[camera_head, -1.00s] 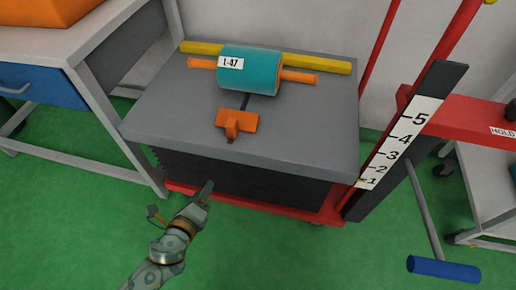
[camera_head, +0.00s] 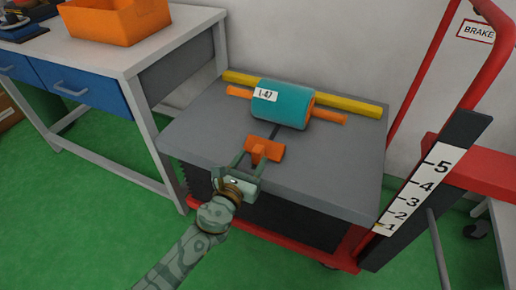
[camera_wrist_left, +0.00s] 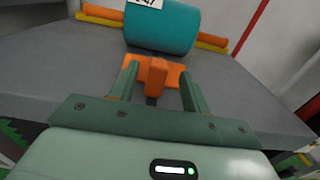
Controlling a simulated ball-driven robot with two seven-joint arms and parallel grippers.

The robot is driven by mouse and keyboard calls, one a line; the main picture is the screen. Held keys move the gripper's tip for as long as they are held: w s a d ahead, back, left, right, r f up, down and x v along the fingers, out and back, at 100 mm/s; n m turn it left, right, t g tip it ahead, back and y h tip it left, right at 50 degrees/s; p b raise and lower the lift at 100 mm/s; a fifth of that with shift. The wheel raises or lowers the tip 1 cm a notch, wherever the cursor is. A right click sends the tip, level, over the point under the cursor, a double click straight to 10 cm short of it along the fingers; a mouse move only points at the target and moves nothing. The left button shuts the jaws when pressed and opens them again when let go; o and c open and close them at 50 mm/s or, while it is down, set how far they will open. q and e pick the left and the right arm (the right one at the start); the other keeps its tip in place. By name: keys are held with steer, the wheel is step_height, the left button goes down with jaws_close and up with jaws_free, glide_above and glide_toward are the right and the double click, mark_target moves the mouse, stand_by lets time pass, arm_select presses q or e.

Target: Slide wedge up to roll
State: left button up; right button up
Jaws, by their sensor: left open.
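The teal roll (camera_head: 283,104) labelled 1-47 lies on the grey lift table top (camera_head: 205,130), with orange rod ends sticking out on both sides. It also shows in the left wrist view (camera_wrist_left: 165,32). The orange wedge (camera_head: 265,150) sits on the table top in front of the roll, with a dark slot line between them. It shows in the left wrist view (camera_wrist_left: 135,72) as well, apart from the roll. My left gripper (camera_head: 256,162) is open, its two fingers on either side of the wedge's upright handle (camera_wrist_left: 157,76). My right gripper is not in view.
A yellow bar (camera_head: 345,103) lies behind the roll along the table's back. A scale post (camera_head: 420,190) and red cart frame (camera_head: 411,90) stand at the right. A workbench (camera_head: 130,55) with an orange bin (camera_head: 115,20) stands at the left.

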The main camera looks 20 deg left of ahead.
mark_target(255, 153)
arm_select(q)
steer(key=w, duration=0.4)
steer(key=shift+w+f+b, duration=0.15)
steer(key=shift+b, duration=0.15)
steer(key=shift+w, duration=0.4)
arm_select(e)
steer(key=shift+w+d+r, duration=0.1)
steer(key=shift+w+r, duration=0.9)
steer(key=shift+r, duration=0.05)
